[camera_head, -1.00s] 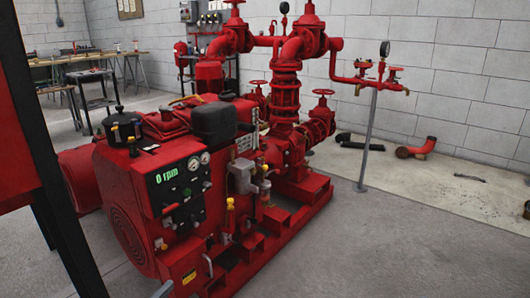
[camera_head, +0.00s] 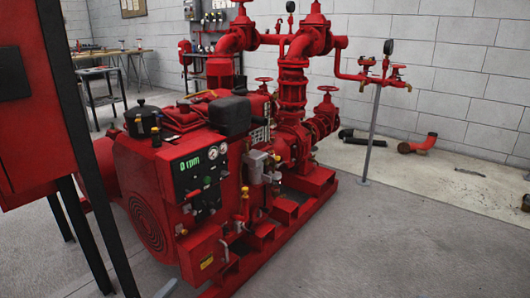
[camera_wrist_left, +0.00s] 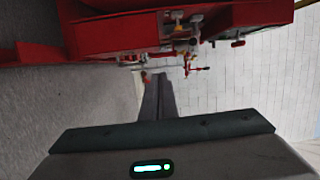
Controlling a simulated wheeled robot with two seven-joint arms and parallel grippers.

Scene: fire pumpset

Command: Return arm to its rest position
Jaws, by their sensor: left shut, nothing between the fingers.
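The red fire pumpset (camera_head: 215,185) stands on the floor in the middle of the head view, with a control panel (camera_head: 200,180) reading 0 rpm. A small grey tip, likely my left gripper (camera_head: 167,288), shows at the bottom edge of the head view, low in front of the pumpset and apart from it. In the left wrist view, the left gripper's dark fingers (camera_wrist_left: 157,98) are together with nothing between them. Red machinery (camera_wrist_left: 170,25) fills the top of that view. Most of my left arm is hidden in the head view. My right gripper is not in view.
A red cabinet (camera_head: 25,100) on black legs stands close at the left. A gauge stand (camera_head: 372,135) rises behind right. A red elbow pipe (camera_head: 418,145) lies by the white block wall. The grey floor at the front right is clear.

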